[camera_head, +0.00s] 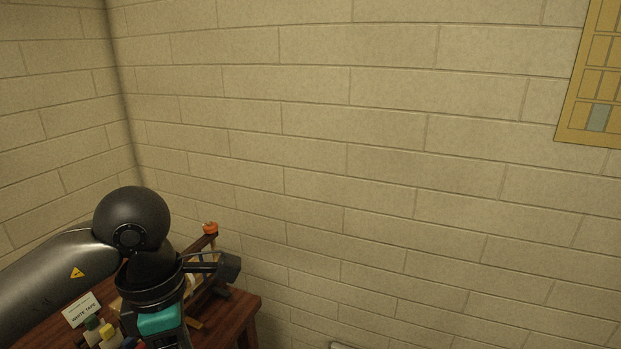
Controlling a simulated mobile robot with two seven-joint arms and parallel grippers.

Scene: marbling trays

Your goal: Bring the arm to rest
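My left arm (60,275) comes in from the left. It bends at a dark round joint and runs down past a teal band (160,320) to the bottom edge. A dark bracket-like part juts out to the right of it. The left gripper's fingers are not visible, so what it holds cannot be told. My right arm and gripper are not in view.
A brown wooden table (237,312) stands in the corner under my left arm. On it are a "WHITE TAPE" card (82,310), small coloured-capped items (110,333) and a wooden piece with an orange knob (210,228), partly hidden. A yellow chart (590,75) hangs on the block wall.

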